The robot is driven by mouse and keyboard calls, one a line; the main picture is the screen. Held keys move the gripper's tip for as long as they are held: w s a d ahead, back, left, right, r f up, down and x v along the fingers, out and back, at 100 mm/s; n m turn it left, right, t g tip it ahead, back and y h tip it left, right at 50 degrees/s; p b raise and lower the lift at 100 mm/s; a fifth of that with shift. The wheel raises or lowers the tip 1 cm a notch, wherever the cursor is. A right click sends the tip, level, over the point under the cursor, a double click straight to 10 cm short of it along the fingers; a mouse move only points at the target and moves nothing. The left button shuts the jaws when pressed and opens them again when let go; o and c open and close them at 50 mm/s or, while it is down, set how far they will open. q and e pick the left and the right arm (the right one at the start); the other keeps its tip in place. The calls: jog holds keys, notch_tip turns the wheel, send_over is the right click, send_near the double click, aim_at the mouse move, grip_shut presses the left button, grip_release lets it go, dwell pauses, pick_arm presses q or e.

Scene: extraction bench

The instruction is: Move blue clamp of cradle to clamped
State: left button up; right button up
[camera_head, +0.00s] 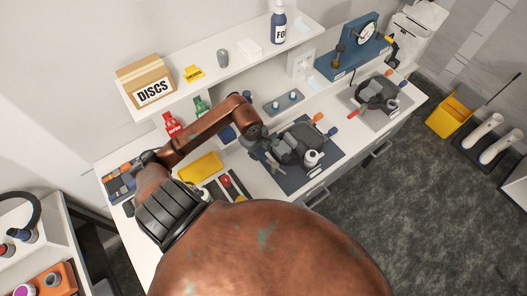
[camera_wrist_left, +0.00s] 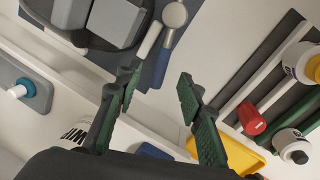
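The nearer dark cradle (camera_head: 300,142) sits on a blue-grey mat, with an orange handle (camera_head: 318,117) and a blue clamp handle (camera_head: 332,130) pointing to the upper right. My left gripper (camera_head: 266,156) is at the cradle's left side, on the side away from these handles. In the left wrist view, the left gripper (camera_wrist_left: 160,88) is open with nothing between its fingers. My right gripper is not in view.
A second cradle (camera_head: 376,92) stands farther right with its own orange and blue handles. A yellow tray (camera_head: 201,167) and a red-topped item (camera_head: 226,181) lie near my left arm. A grey tray with blue knobs (camera_head: 284,103) stands behind the nearer cradle.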

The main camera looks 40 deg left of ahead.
aim_at(261, 156)
pick_arm(q)
jog(key=f, duration=0.2)
jog(key=w+f, duration=0.1)
jog(key=f, duration=0.1)
jog(key=shift+f+p, duration=0.25)
jog(key=shift+p, duration=0.1)
jog(key=shift+s+f, duration=0.1)
jog(key=shift+f, duration=0.1)
jog(key=c, duration=0.9)
grip_shut()
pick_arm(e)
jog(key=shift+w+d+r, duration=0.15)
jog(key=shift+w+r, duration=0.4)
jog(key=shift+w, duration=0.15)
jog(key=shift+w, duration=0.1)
